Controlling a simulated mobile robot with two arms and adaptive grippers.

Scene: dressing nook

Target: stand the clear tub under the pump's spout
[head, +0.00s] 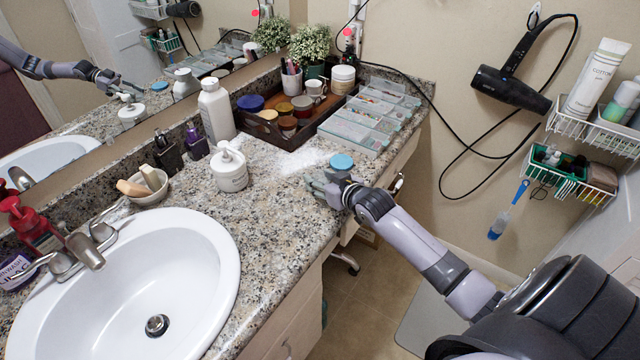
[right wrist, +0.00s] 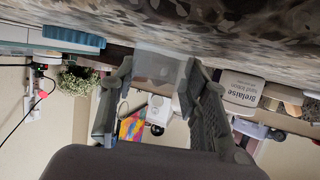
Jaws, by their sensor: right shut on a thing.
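The white pump bottle (head: 230,170) stands upright on the granite counter (head: 275,215), between the sink and the tray. In the right wrist view, which is upside down, its label (right wrist: 243,92) shows to the right of my fingers. My right gripper (head: 328,190) is low over the counter's front edge, right of the pump bottle and apart from it. It is shut on the clear tub (right wrist: 160,68), which shows between the fingers in the wrist view. In the head view the tub is hard to make out. I cannot tell whether it touches the counter. My left gripper is not in view.
A blue lid (head: 341,162) lies just behind my right gripper. White powder (head: 300,158) is on the counter behind. A dark tray (head: 262,128) of jars, a clear organizer (head: 350,125) and a tall white bottle (head: 215,110) stand behind. The sink (head: 150,270) is left.

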